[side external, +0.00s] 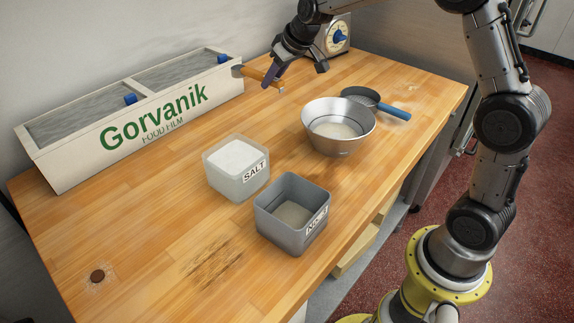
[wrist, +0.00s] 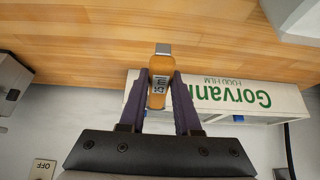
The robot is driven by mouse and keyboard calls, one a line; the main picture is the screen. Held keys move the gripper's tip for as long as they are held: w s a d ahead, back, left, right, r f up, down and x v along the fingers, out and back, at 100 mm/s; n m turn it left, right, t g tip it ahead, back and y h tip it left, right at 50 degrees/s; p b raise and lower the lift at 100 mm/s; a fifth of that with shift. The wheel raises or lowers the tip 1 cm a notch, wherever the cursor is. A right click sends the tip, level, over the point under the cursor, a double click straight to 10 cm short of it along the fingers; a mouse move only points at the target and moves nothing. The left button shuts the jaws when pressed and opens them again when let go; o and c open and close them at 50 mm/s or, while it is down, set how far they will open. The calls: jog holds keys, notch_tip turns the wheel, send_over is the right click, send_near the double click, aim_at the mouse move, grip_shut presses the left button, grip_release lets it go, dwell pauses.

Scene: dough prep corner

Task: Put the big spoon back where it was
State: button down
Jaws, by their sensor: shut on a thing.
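My gripper (side external: 268,80) is at the back of the table, beside the right end of the long white box. In the wrist view my gripper (wrist: 164,82) is shut on a flat orange piece (wrist: 157,98) with a dark label and a grey metal end. In the side view this orange piece (side external: 255,74) slants in front of the box's end. I cannot tell whether it is part of a spoon.
The metal bowl (side external: 347,146) holds something pale. A white salt bin (side external: 232,182) and a grey bin (side external: 276,233) stand in front. The long Gorvanik box (side external: 80,165) lines the back left. A blue-dialled device (side external: 324,48) stands behind my gripper. The table's front left is mostly free.

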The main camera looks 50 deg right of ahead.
jog(key=shift+r, duration=0.55)
